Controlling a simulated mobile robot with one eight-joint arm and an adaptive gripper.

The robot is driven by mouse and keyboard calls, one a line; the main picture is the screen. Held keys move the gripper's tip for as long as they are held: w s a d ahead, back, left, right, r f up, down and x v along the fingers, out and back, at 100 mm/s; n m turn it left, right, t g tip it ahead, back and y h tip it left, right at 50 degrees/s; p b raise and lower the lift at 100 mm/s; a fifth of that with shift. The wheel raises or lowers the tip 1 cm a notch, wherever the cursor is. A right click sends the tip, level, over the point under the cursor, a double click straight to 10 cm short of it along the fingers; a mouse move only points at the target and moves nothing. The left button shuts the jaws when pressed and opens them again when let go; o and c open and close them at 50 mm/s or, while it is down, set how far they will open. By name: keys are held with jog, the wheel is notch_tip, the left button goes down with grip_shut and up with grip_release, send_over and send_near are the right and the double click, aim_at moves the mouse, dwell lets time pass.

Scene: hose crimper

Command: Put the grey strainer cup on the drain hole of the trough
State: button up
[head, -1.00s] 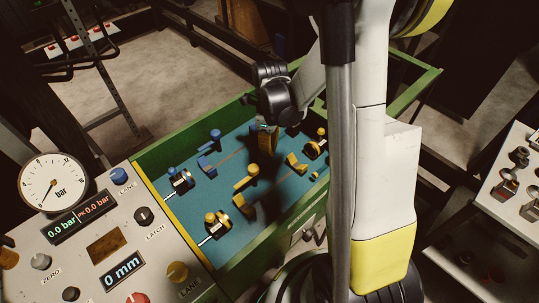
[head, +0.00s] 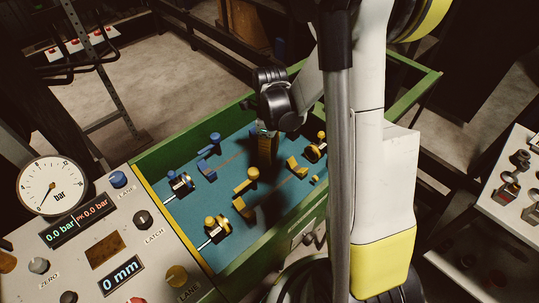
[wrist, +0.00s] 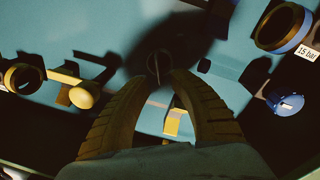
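My gripper (head: 266,152) points down over the blue-green floor of the trough (head: 235,150), near its middle, in the head view. In the wrist view its two ribbed fingers (wrist: 163,76) lean toward each other with a gap at the tips. A small dark round thing (wrist: 158,64) with a thin pale line lies at or just beyond the tips, in deep shadow. I cannot tell whether it is the grey strainer cup or the drain hole, nor whether the fingers touch it. Neither is clearly visible in the head view.
Blue fittings (head: 180,183) and yellow fittings (head: 216,226) stand on the trough floor around my gripper. A green rim (head: 160,150) borders the trough. A control panel with a gauge (head: 52,184) is at the left; a tray of metal parts (head: 512,180) is at the right.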

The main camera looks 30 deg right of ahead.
notch_tip(320, 180, up, 11)
jog(key=p, duration=0.4)
jog(key=s+a+r+n+t, duration=0.4)
jog(key=a+r+n, duration=0.1)
jog(key=n, duration=0.9)
jog(key=s+a+r+n+t, duration=0.4)
jog(key=r+n, duration=0.4)
jog(key=n, duration=0.6)
jog(key=shift+s+a+h, duration=0.3)
jog(key=shift+s+a, duration=0.45)
jog(key=shift+a, duration=0.05)
jog(key=shift+f, duration=0.1)
